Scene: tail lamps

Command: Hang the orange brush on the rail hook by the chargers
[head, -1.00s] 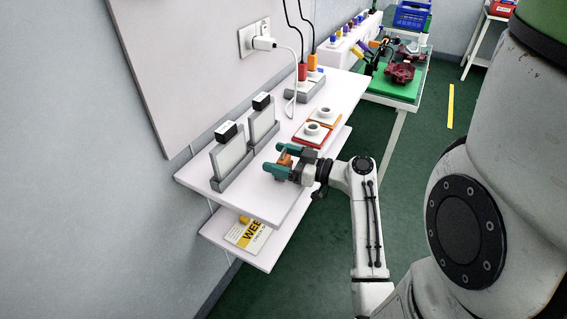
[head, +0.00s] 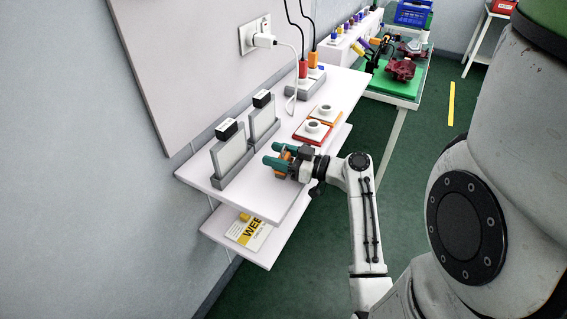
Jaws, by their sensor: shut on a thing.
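My gripper (head: 275,156) is low over the front part of the white upper shelf (head: 252,204), its teal fingers pointing left. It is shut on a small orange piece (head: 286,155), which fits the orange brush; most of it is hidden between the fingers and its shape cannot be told. Two grey docks holding pale upright panels, which may be the chargers, stand left of the gripper: a near one (head: 229,158) and a far one (head: 264,122). I cannot make out a rail or a hook in this view.
A red-edged pad (head: 312,131) and an orange-edged pad with white rings lie behind the gripper. A power strip (head: 306,87) with red and orange plugs stands further back, and cords hang there. A lower shelf holds a yellow-and-white card (head: 250,234). The wall is close on the left.

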